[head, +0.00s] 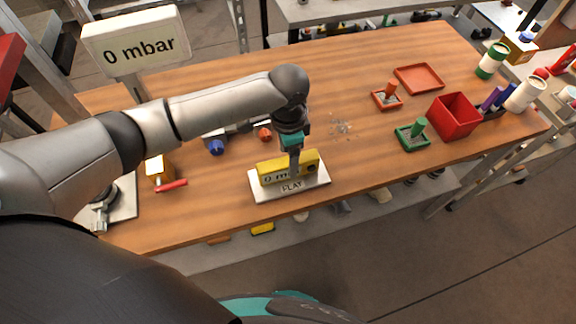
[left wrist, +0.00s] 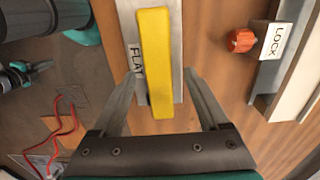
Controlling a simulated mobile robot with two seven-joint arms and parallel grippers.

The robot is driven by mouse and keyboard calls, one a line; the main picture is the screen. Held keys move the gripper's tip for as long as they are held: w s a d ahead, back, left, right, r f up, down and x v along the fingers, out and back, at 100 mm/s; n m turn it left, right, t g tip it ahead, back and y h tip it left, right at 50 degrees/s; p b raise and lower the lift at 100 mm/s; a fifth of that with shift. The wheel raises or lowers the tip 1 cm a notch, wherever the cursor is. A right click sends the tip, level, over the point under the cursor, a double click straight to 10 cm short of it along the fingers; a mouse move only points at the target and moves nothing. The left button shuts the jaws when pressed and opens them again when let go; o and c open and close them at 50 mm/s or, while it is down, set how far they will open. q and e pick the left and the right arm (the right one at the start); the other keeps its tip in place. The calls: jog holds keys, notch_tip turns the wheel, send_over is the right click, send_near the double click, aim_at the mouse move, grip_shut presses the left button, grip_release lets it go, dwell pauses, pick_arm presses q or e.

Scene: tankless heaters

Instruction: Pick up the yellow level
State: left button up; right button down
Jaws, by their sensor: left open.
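The yellow level (head: 270,166) rests on a pale plate (head: 317,184) near the front edge of the wooden table. In the left wrist view the level (left wrist: 154,50) is a long yellow bar on the plate (left wrist: 128,18), beside a label reading FLAT. My left gripper (head: 295,168) points down over the level's right half and hides part of it. In the left wrist view its open fingers (left wrist: 161,76) stand on either side of the level's near end. I cannot tell whether either finger touches it. My right gripper is in neither view.
A sign (head: 135,42) reading 0 mbar stands at the left. A red-handled fitting (head: 172,186) is left of the plate. An orange knob (head: 265,134) and a blue knob (head: 217,147) lie behind. A red bin (head: 455,116) and green tray (head: 411,137) stand right; wood between is mostly clear.

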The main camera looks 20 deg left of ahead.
pick_arm(q)
notch_tip(320, 180, down, 3)
jog(key=shift+s+f, duration=0.1)
jog(key=shift+f, duration=0.1)
grip_shut()
dwell(0.6)
